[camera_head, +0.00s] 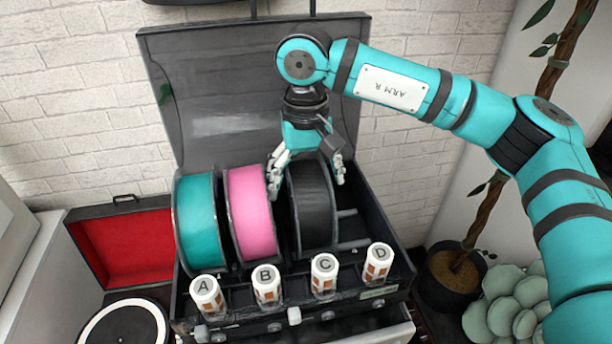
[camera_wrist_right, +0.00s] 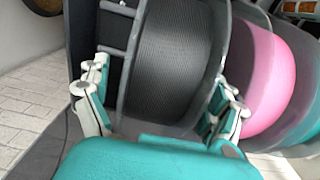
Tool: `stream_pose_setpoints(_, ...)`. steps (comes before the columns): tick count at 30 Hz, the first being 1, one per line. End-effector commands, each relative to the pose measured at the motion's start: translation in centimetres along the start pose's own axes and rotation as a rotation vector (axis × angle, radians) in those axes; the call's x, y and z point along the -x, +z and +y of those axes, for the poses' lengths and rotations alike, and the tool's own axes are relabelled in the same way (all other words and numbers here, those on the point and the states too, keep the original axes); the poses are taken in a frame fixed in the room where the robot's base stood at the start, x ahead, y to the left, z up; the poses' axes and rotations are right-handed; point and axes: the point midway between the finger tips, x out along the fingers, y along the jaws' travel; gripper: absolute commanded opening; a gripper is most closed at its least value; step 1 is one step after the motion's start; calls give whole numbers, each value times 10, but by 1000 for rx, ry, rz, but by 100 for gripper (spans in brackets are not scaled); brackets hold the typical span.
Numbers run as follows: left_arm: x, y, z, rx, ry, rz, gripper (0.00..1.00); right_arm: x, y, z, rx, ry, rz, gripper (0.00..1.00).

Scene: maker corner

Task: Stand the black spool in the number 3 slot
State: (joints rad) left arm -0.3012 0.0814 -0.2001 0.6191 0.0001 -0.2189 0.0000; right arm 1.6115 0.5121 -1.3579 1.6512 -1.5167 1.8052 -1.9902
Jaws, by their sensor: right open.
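The black spool (camera_head: 313,205) stands upright in the open dark case, to the right of the pink spool. My right gripper (camera_head: 308,172) is above it, with its fingers spread on either side of the spool's upper rim. In the right wrist view the black spool (camera_wrist_right: 172,65) lies between the two open fingers (camera_wrist_right: 160,110), with gaps beside it. White jars lettered A, B, C and D stand along the case's front; the black spool is behind jar C (camera_head: 324,275). No slot numbers are readable. My left gripper is not in view.
The pink spool (camera_head: 251,212) and teal spool (camera_head: 197,220) stand to the left in the case. An empty rack space with rods (camera_head: 350,243) lies right of the black spool. A red-lined box (camera_head: 125,245) is at left, a potted plant at right.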

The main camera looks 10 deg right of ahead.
Motion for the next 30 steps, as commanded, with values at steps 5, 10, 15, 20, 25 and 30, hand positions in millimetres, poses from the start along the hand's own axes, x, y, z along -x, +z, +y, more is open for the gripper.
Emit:
stream_pose_setpoints(5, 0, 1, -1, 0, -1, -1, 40, 15, -1, -1, 0, -3, 4, 95)
stream_pose_setpoints(10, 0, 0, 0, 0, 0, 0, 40, 50, -1, -1, 0, -5, 7, 95)
stream_pose_setpoints(15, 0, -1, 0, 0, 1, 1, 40, 87, 0, -1, 0, -5, 6, 95)
stream_pose_setpoints(20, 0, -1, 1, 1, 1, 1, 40, 110, 0, 0, 0, -3, 5, 95)
stream_pose_setpoints(25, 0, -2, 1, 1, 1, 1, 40, 121, 0, 0, 1, -4, 4, 95)
stream_pose_setpoints(30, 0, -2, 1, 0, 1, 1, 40, 122, 0, 1, 1, -3, 4, 95)
